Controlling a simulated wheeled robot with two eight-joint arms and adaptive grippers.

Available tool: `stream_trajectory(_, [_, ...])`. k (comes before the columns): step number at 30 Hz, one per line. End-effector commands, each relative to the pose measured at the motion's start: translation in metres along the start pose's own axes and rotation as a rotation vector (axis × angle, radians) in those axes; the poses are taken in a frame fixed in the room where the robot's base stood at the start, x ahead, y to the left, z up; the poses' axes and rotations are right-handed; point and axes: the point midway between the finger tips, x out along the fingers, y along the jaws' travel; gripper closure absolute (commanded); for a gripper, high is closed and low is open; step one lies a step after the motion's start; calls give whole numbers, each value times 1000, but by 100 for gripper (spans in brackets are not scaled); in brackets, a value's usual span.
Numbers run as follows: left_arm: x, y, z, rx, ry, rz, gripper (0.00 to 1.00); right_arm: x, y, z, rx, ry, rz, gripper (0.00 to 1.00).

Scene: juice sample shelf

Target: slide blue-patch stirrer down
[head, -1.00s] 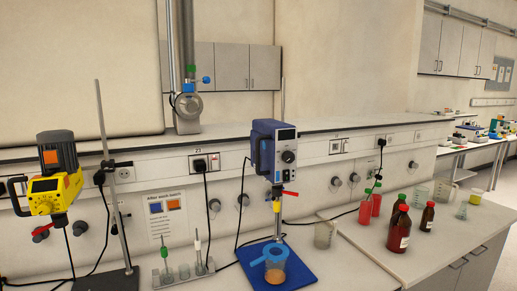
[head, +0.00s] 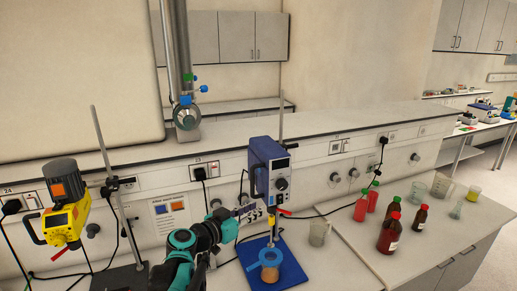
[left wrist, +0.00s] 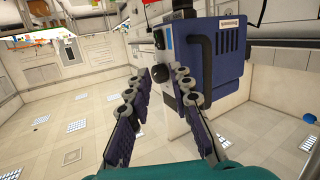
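The blue stirrer (head: 270,168) is mounted on an upright metal rod (head: 281,85) and has a dark front panel with a knob. My left gripper (head: 248,210) is just left of the stirrer's lower body. In the left wrist view, the gripper (left wrist: 155,85) is open and empty between its fingers, with the stirrer (left wrist: 225,50) close beyond the fingertips, seen upside down. I cannot tell whether they touch. My right gripper is out of view.
A yellow stirrer (head: 65,215) with an orange patch hangs on a stand at the left. A red clamp handle (head: 285,212) sits below the blue stirrer. A glass beaker (head: 319,232) and red and brown bottles (head: 390,232) stand to the right. A wall sign (head: 170,212) is behind my arm.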

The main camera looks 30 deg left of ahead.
Motion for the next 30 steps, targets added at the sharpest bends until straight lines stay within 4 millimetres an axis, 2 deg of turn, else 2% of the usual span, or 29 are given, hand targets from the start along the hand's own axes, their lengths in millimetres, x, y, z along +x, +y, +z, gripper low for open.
stream_trajectory(1, [-6, -22, -29, 15, 50, -30, 79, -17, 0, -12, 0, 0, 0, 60])
stream_trajectory(3, [-11, -42, -46, 38, 105, -59, 79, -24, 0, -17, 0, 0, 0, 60])
stream_trajectory(6, [-15, -59, -59, 58, 150, -85, 79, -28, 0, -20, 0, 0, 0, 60])
stream_trajectory(11, [-4, -65, -63, 66, 165, -92, 79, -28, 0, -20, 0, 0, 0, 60])
stream_trajectory(21, [49, -68, -71, 65, 163, -90, 79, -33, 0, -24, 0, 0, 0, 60])
stream_trajectory(25, [58, -68, -73, 65, 163, -90, 79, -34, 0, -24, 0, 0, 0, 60])
stream_trajectory(30, [60, -69, -73, 64, 163, -91, 79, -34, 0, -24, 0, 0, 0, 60])
